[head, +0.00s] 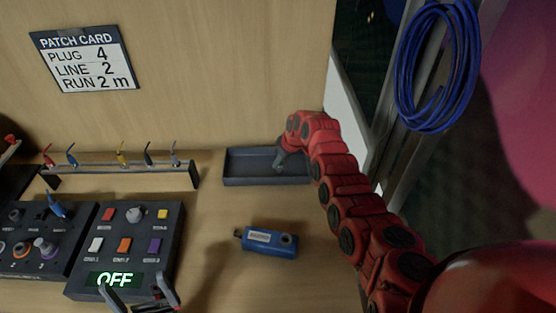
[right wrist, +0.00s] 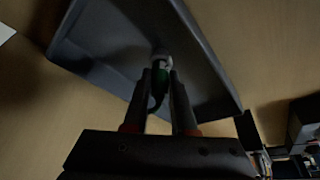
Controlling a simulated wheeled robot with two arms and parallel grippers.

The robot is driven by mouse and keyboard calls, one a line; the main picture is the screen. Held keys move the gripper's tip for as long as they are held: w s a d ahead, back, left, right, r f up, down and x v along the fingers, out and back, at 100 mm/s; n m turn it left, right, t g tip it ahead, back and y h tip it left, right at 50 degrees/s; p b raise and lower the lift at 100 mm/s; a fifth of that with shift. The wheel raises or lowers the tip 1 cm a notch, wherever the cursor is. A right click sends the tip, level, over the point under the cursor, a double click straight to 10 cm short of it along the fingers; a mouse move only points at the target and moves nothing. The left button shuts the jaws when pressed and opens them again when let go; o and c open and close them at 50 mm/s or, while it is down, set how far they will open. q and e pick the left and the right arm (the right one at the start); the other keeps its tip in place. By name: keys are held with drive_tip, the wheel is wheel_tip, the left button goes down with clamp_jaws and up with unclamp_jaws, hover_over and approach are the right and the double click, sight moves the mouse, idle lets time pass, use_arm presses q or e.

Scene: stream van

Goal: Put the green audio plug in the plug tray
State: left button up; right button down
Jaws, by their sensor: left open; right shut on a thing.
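The plug tray (head: 235,179) is a shallow dark grey tray on the bench, near the back wall; it fills much of the right wrist view (right wrist: 95,35). My right gripper (head: 280,161) reaches into the tray area in the head view. In the right wrist view it is shut on the green audio plug (right wrist: 162,75), which has a pale end pointing at the tray. I cannot tell whether the plug touches the tray floor. In the head view the plug is hidden by the gripper. My left gripper (head: 136,284) is open and empty at the bottom, by the switch box.
A rack (head: 120,168) with several coloured plugs stands left of the tray. A switch box (head: 128,250) showing OFF and a knob panel (head: 30,262) sit at the left. A blue device (head: 269,242) lies in front of the tray. Blue cable (head: 438,110) hangs at the right.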

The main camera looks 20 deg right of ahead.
drive_tip(key=shift+s+d, duration=0.1)
drive_tip(key=shift+d, duration=0.1)
drive_tip(key=shift+d+f, duration=0.1)
drive_tip(key=shift+f, duration=0.15)
drive_tip(key=c, duration=1)
unclamp_jaws()
drive_tip(key=shift+o, duration=1.3)
drive_tip(key=shift+r, duration=0.1)
